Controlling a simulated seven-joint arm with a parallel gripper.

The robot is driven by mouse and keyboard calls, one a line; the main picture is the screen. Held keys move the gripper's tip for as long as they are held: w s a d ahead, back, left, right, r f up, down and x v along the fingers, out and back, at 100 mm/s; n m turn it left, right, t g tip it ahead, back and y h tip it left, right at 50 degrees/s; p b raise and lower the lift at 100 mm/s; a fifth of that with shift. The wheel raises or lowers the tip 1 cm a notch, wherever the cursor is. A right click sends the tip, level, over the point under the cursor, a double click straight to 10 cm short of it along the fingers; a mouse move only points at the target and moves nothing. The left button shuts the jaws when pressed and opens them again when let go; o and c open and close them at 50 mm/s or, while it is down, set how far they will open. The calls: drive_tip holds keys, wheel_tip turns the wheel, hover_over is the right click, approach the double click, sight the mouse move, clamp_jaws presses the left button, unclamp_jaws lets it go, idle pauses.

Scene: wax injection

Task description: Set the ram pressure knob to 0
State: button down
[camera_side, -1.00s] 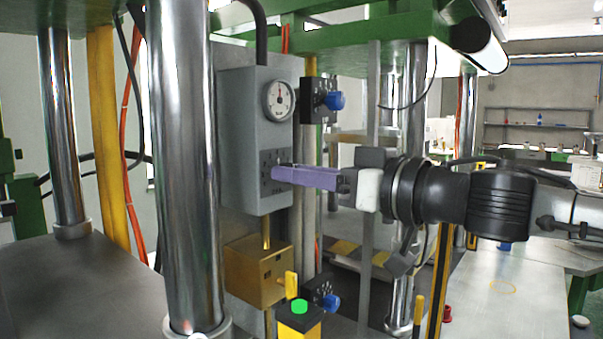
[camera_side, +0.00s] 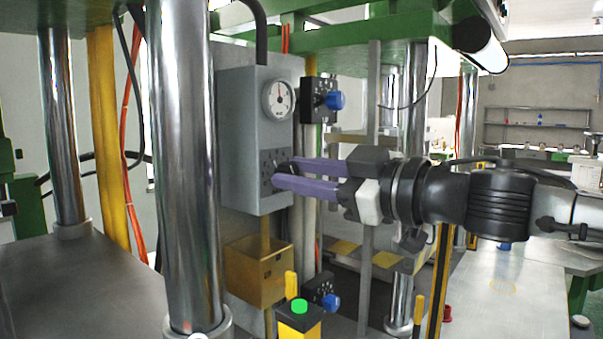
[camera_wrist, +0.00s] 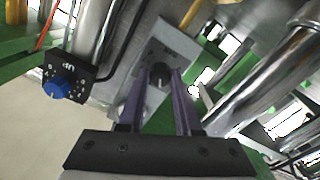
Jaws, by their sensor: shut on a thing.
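The ram pressure knob (camera_wrist: 158,81) is a small dark knob low on the front of a grey box (camera_side: 248,140). My gripper (camera_side: 281,173) has its two purple fingers at the lower front of that box, shut on the knob. In the wrist view the fingertips (camera_wrist: 160,74) stand on either side of the knob, and the hand looks rolled relative to the box. The scale marks around the knob show only in part, so its setting cannot be read. A round white gauge (camera_side: 278,100) with a needle sits above it on the same box.
Blue knobs on black plates sit at upper right (camera_side: 335,100) and lower down (camera_side: 330,303); the upper one's plate is close above my fingers. A brass-coloured block (camera_side: 255,275) is below the box. A thick chrome column (camera_side: 180,170) stands left. A green button (camera_side: 299,306) tops a yellow-black post.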

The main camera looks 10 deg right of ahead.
drive_tip(key=n, duration=0.4)
drive_tip(key=shift+n, duration=0.3)
drive_tip(key=shift+f+n, duration=0.15)
drive_tip(key=shift+n, duration=6.55)
drive_tip(key=c, duration=0.6)
unclamp_jaws()
drive_tip(key=shift+s, duration=0.1)
